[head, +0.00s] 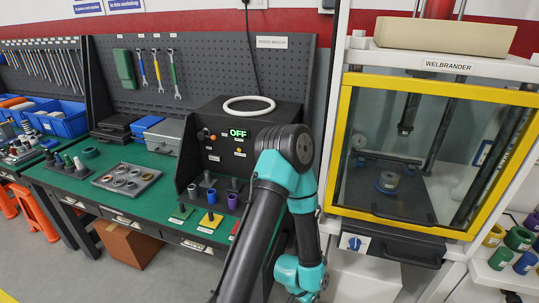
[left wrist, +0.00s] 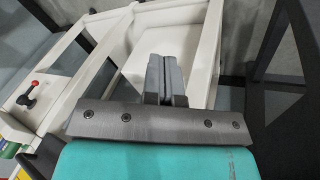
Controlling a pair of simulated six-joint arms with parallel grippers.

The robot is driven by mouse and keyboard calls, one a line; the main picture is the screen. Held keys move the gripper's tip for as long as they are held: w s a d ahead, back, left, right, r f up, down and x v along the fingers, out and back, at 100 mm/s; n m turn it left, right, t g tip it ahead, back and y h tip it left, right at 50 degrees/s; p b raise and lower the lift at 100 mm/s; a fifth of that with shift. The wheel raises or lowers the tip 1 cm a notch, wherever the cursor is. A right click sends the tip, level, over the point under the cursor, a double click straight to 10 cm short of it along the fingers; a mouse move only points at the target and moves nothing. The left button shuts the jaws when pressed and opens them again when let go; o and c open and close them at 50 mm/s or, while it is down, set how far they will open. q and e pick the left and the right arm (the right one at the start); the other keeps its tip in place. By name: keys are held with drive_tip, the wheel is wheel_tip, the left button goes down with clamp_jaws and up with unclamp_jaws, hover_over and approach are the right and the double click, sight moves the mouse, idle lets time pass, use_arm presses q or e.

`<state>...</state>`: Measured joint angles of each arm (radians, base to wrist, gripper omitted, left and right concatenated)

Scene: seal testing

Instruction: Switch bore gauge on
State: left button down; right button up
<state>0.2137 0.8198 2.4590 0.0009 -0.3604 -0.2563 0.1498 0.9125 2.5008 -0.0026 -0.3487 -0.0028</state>
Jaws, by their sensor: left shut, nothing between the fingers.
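The bore gauge (head: 222,160) is a black box on the green bench in the head view. Its display (head: 239,133) reads "OFF" in green. Small labelled knobs or buttons sit on its front; I cannot tell which is the power switch. A white ring (head: 248,106) lies on its top. My left arm rises in front of the gauge's right side, bends, and comes down beside the bench; its gripper is hidden in the head view. In the left wrist view my left gripper (left wrist: 165,78) is shut and empty, apart from the gauge. My right gripper is not seen.
Small cylindrical parts (head: 211,196) stand before the gauge. A grey tray (head: 126,180) of rings lies to its left. The yellow-framed Welbrander cabinet (head: 440,75) stands right. In the left wrist view, white framing (left wrist: 85,75) and a red-and-black control (left wrist: 37,90) show beyond the fingers.

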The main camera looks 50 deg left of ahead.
use_arm(q)
drive_tip(key=w+a+r+m+t+y, duration=0.2)
drive_tip(key=w+a+r+m, duration=0.15)
drive_tip(key=a+r, duration=0.4)
drive_tip(key=w+a+r+m+t+y, duration=0.1)
drive_tip(key=w+a+r+m+t, duration=0.3)
drive_tip(key=a, duration=0.6)
drive_tip(key=w+a+r+m+t+y, duration=0.1)
drive_tip(key=w+a+r+m+y, duration=0.1)
drive_tip(key=a+r, duration=0.8)
drive_tip(key=w+a+r+m+t+y, duration=0.2)
drive_tip(key=a+r+m+y, duration=0.1)
drive_tip(key=a+r, duration=0.8)
drive_tip(key=shift+r+y, duration=0.15)
drive_tip(key=shift+y, duration=0.65)
drive_tip(key=r+x, duration=0.1)
drive_tip(key=x, duration=1.2)
drive_tip(key=shift+w+a, duration=0.25)
drive_tip(key=shift+w, duration=0.3)
drive_tip(key=shift+f, duration=0.15)
